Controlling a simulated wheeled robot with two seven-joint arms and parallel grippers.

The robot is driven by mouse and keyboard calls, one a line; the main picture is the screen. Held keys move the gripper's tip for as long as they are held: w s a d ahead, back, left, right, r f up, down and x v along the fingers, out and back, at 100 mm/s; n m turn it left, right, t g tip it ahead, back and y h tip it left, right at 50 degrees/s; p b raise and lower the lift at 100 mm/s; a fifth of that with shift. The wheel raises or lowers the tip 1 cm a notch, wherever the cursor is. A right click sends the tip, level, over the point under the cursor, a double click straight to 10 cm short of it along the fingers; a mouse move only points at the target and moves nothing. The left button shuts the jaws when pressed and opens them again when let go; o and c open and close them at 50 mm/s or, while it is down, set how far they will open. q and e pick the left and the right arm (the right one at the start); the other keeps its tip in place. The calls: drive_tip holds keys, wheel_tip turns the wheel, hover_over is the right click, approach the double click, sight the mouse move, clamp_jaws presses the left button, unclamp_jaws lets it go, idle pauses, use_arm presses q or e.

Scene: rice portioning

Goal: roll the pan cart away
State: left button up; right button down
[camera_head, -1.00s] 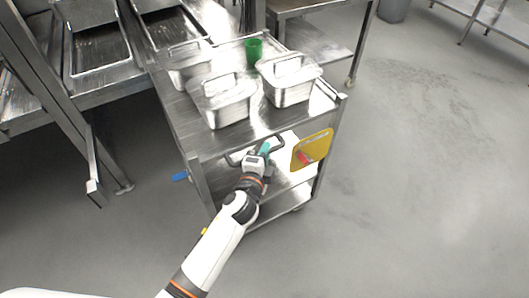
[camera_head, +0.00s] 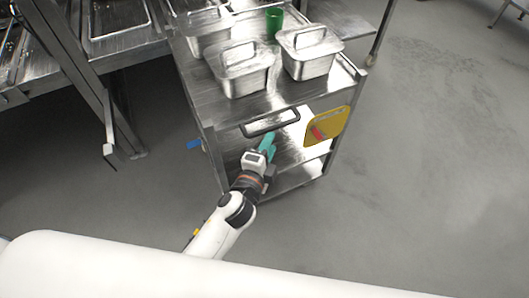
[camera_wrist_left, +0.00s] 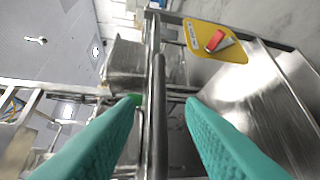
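The steel pan cart (camera_head: 205,105) stands in the middle of the head view, with a dark pull handle (camera_head: 270,122) on its near end. Lidded steel pans (camera_head: 243,72) and a green cup (camera_head: 274,22) stand on its top. My left gripper (camera_head: 271,142) is just below and in front of the handle, with teal fingers. In the left wrist view the fingers (camera_wrist_left: 162,102) are spread apart, and a bar (camera_wrist_left: 158,90) runs between them without visible contact. My right gripper is out of view.
A yellow board (camera_head: 326,127) with a red item hangs on the cart's right side, a blue item (camera_head: 194,145) sticks out at its left. Steel racks (camera_head: 75,65) stand close on the left. Grey floor (camera_head: 430,150) is open on the right.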

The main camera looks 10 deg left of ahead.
use_arm(q)
drive_tip(key=shift+v, duration=1.6)
drive_tip(key=s+a+f+n+g+y+p, duration=0.1)
drive_tip(key=s+a+f+n+g+p, duration=0.2)
drive_tip(key=f, duration=0.9)
drive_tip(key=s+a+f+n+g+p, duration=0.1)
drive_tip(key=s+a+f+n+g, duration=0.4)
drive_tip(key=f, duration=0.8)
drive_tip(key=s+a+f+n+g+p, duration=0.1)
drive_tip(key=s+a+f+n+g, duration=0.1)
drive_tip(key=s+f, duration=0.3)
drive_tip(key=s+a+f+n+g+y+p, duration=0.1)
drive_tip(key=s+a+f+n+g, duration=0.1)
drive_tip(key=s, duration=1.2)
drive_tip(key=s+a+f+n+g+y+p, duration=0.1)
drive_tip(key=s+a+f+n+g, duration=0.2)
drive_tip(key=s+f, duration=0.4)
drive_tip(key=s+a+n, duration=0.1)
drive_tip(key=s, duration=0.2)
drive_tip(key=shift+a+f, duration=0.25)
drive_tip(key=shift+f, duration=0.15)
